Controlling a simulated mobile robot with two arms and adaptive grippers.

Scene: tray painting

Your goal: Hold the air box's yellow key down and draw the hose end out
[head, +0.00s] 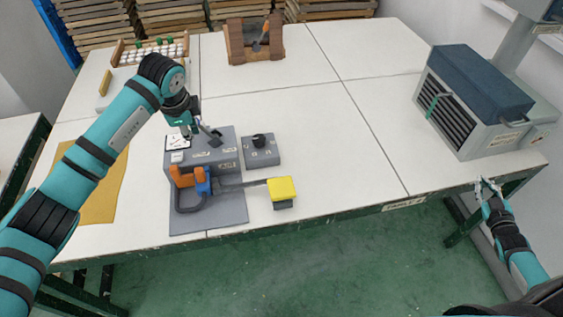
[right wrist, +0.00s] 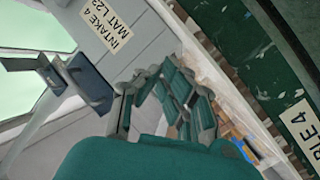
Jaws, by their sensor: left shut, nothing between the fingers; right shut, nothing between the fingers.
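The grey air box (head: 228,148) stands on a grey base plate (head: 225,217) at the table's front left. An orange handle (head: 184,177) and a blue fitting (head: 202,182) are at its front. A dark hose (head: 187,208) loops in front. The yellow key (head: 282,187) appears as a yellow block on a dark support at the table's front edge, right of the hose. My left gripper (head: 205,134) is shut and empty above the box's top, covering part of it. My right gripper (head: 487,184) is shut and empty by the table's right front edge, far from the box; it also shows in the right wrist view (right wrist: 160,75).
A small grey box with a black knob (head: 259,142) stands right of the air box. A large intake unit (head: 470,100) fills the right end. A wooden rack (head: 252,42) and an egg-like tray (head: 150,52) stand at the back. The middle is clear.

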